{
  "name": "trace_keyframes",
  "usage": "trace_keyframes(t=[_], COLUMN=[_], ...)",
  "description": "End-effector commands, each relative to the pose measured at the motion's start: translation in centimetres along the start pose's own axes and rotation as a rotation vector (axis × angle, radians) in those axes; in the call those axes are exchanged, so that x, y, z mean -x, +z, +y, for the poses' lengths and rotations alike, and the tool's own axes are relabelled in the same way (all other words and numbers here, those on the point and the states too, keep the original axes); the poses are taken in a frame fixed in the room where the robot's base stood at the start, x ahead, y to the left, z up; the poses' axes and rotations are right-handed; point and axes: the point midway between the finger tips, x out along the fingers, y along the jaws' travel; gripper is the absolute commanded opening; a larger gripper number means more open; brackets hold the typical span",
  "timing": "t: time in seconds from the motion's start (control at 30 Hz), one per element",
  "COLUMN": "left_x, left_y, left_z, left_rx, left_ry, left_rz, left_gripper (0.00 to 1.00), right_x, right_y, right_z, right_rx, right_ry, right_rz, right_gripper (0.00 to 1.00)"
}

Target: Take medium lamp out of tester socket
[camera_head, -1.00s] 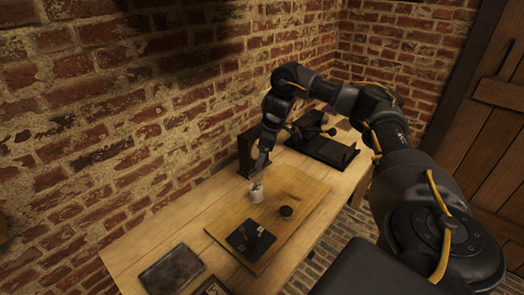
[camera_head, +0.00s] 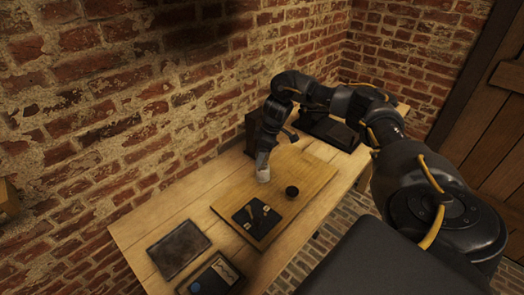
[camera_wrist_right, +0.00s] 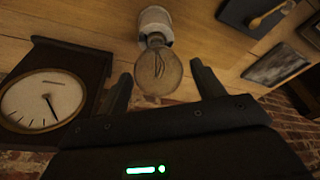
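A clear glass lamp (camera_wrist_right: 158,72) with a visible filament sits in a white round socket (camera_wrist_right: 155,20) in the right wrist view. In the head view the white socket (camera_head: 263,175) stands on the wooden board, and the gripper largely hides the lamp. My right gripper (camera_wrist_right: 162,84) is open, with one finger on each side of the glass and a gap at both sides. It also shows in the head view, right above the socket (camera_head: 266,150). My left gripper is not in view.
A dark-cased clock (camera_wrist_right: 45,103) stands close beside the gripper. The wooden board (camera_head: 232,199) also carries a small dark round piece (camera_head: 292,192) and a black plate (camera_head: 245,221) with small parts. A dark tray (camera_head: 178,249) lies nearer on the table. A brick wall runs behind.

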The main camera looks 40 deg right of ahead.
Motion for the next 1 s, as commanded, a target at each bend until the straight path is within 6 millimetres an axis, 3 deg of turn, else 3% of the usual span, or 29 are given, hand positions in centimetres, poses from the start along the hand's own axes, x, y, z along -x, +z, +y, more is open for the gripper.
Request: trace_keyframes(t=[0.07, 0.33, 0.47, 0.8, 1.0], left_x=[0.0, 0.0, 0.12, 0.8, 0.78], left_y=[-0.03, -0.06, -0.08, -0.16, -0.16], left_z=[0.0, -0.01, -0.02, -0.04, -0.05], left_rx=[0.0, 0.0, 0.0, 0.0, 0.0], left_ry=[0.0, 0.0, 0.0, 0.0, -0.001], left_rz=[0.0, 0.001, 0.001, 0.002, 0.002], left_gripper=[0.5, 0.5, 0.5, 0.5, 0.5], right_x=[0.02, 0.04, 0.09, 0.13, 0.08], right_y=[0.0, 0.01, 0.0, -0.05, 0.07], right_z=[0.01, 0.01, 0.02, -0.2, -0.27], right_rx=[0.0, 0.0, 0.026, 0.439, 0.539], right_ry=[0.0, 0.0, -0.007, -0.121, -0.147], right_rz=[0.0, 0.0, -0.001, 0.001, 0.0], right_gripper=[0.57, 0.22, 0.21, 0.21, 0.21])
